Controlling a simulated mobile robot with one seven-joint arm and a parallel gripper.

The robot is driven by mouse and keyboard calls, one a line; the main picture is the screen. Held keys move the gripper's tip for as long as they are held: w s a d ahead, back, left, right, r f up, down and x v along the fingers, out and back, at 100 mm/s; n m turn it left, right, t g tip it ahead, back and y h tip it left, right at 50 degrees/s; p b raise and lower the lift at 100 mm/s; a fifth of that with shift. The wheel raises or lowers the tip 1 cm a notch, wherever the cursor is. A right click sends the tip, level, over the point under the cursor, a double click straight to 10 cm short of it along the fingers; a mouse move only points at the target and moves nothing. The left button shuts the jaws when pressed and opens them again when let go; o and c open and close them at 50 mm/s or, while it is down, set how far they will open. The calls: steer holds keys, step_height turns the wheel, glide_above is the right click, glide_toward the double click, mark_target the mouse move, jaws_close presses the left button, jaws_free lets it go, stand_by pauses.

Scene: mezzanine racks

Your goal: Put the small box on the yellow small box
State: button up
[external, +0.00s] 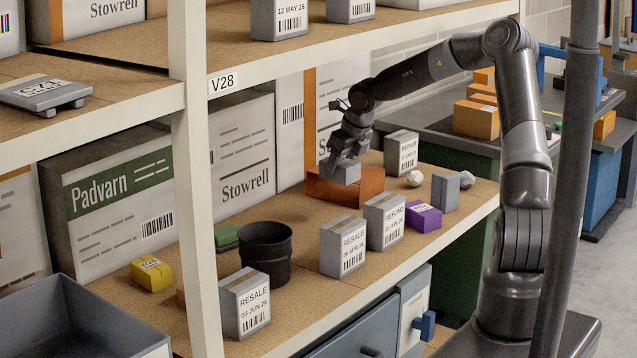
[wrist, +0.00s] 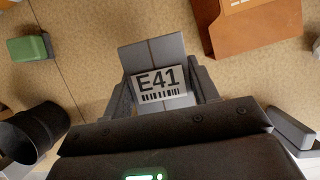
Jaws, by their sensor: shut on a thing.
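A small grey box with an E41 label (wrist: 159,83) is between the fingers of my gripper (wrist: 163,98). In the external view my gripper (external: 346,158) is shut on this grey box (external: 340,173) and holds it above the wooden shelf, near the orange-brown tray (external: 362,188). The yellow small box (external: 152,275) sits on the same shelf at the lower left, well apart from my gripper. Its top is clear, with a white label. I do not see the yellow box in the wrist view.
A black bin (external: 265,255) and a green box (external: 227,236) stand between my gripper and the yellow box. White cartons (external: 343,248) line the front; a purple box (external: 424,216) is to the right. A rack post (external: 197,200) and upper shelf (external: 120,107) bound the space.

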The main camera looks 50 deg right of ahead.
steer(key=w+a+f+n+y, duration=0.25)
steer(key=a+n, duration=0.25)
steer(key=a, duration=0.4)
step_height(320, 180, up, 4)
steer(key=n+g, duration=0.1)
steer(key=n, duration=0.3)
glide_above(143, 265)
steer(key=s+d, duration=0.1)
steer(key=shift+y, duration=0.45)
step_height(143, 265, down, 8)
steer(key=shift+d+r, duration=0.15)
steer(key=shift+r, duration=0.05)
steer(key=shift+f, duration=0.1)
steer(key=o, duration=1)
